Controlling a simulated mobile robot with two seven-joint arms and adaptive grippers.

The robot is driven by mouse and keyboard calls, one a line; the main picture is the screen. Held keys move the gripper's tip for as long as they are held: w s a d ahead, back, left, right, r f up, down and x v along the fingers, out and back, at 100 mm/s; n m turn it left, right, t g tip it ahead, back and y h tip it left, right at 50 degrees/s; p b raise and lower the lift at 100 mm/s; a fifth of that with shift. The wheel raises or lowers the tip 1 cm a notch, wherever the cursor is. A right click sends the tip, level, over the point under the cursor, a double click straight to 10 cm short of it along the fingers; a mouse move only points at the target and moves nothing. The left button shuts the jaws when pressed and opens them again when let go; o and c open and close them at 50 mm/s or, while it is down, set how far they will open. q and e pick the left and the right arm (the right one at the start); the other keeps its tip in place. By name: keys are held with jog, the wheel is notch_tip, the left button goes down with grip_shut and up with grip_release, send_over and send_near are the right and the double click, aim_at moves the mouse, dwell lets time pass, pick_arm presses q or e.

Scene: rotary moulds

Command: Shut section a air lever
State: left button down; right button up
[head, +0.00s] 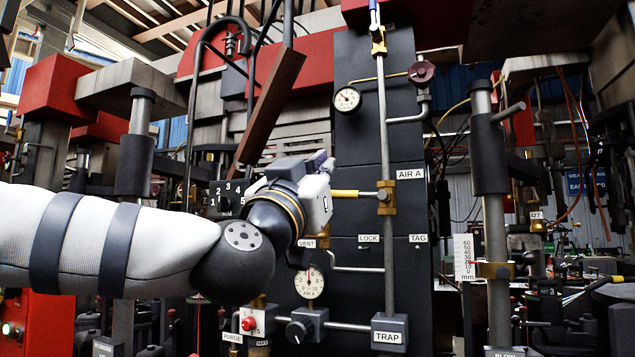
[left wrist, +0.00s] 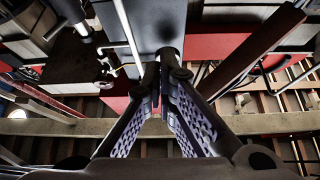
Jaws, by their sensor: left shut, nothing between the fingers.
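The AIR A lever (head: 354,193) has a yellow handle that lies level, pointing left from its brass valve (head: 387,197) on the vertical grey pipe, across the pipe's line. The white AIR A label (head: 410,174) is just right of the valve. My left gripper (head: 322,163) is just left of and slightly above the handle, and my wrist hides the handle's left end. In the left wrist view its fingers (left wrist: 160,82) come together, shut and empty, with the dark panel beyond. I cannot tell if they touch the handle. My right gripper is not in view.
A pressure gauge (head: 347,99) and a dark red round knob (head: 422,73) sit above. A lower gauge (head: 309,282), the TRAP box (head: 389,332) and a red purge button (head: 249,323) are below. A brown slanted bar (head: 270,105) hangs above my wrist.

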pick_arm(q)
notch_tip(320, 180, up, 3)
send_over(353, 195)
jog(key=s+a, duration=0.2)
jog(key=f, duration=0.3)
jog(key=shift+w+a+f+b, duration=0.15)
jog(key=shift+a+b, duration=0.1)
jog(key=shift+b, duration=0.15)
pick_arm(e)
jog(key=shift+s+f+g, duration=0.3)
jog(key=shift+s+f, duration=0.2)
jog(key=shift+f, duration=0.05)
